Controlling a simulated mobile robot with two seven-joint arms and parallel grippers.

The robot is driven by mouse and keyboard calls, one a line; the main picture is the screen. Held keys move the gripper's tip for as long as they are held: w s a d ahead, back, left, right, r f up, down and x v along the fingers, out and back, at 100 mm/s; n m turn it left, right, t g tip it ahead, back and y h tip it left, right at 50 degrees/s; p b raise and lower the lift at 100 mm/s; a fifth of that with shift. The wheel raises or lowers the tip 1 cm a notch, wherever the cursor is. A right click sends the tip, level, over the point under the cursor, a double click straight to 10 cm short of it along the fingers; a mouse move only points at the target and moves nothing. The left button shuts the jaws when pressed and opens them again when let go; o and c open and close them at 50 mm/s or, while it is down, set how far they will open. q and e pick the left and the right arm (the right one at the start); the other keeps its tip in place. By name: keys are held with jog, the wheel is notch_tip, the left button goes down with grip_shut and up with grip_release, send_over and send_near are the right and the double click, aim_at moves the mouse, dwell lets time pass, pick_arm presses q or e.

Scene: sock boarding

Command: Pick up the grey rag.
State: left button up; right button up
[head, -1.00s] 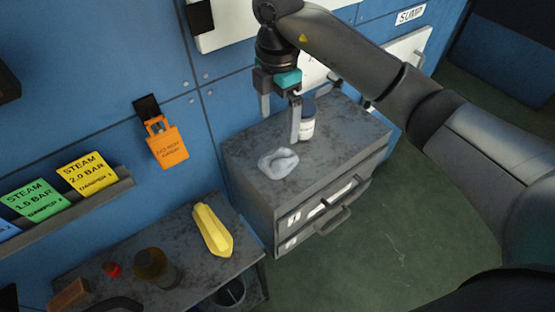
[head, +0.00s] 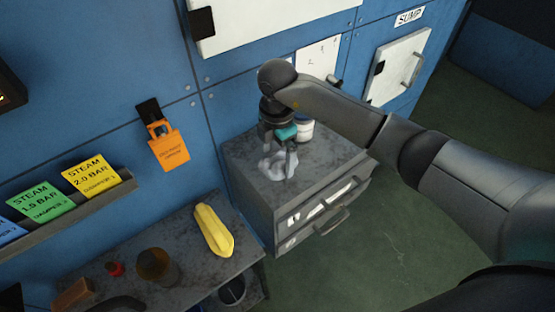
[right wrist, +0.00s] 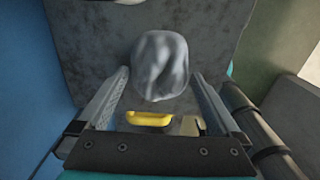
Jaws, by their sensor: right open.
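The grey rag (head: 274,164) lies crumpled on top of the grey drawer cabinet (head: 325,168). In the right wrist view the rag (right wrist: 160,65) is a pale rounded bundle, ahead of and between the two fingers. My right gripper (head: 279,168) points down at the rag, and its fingers hide part of it in the head view. In the right wrist view the gripper (right wrist: 160,80) is open, with one finger on each side and gaps to the rag. I cannot tell whether the fingertips touch the cabinet top. My left gripper is not in view.
The blue wall (head: 225,80) is close behind. A lower bench (head: 190,270) at left holds a yellow object (head: 214,230), a brown jar (head: 155,266) and a red item (head: 115,268). The cabinet's right top is clear.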

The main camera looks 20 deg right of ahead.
aim_at(278, 159)
jog(key=c, duration=1.2)
jog(key=shift+r, duration=0.2)
notch_tip(278, 159, up, 20)
jog(key=shift+f+p, duration=0.15)
jog(key=shift+p, duration=0.15)
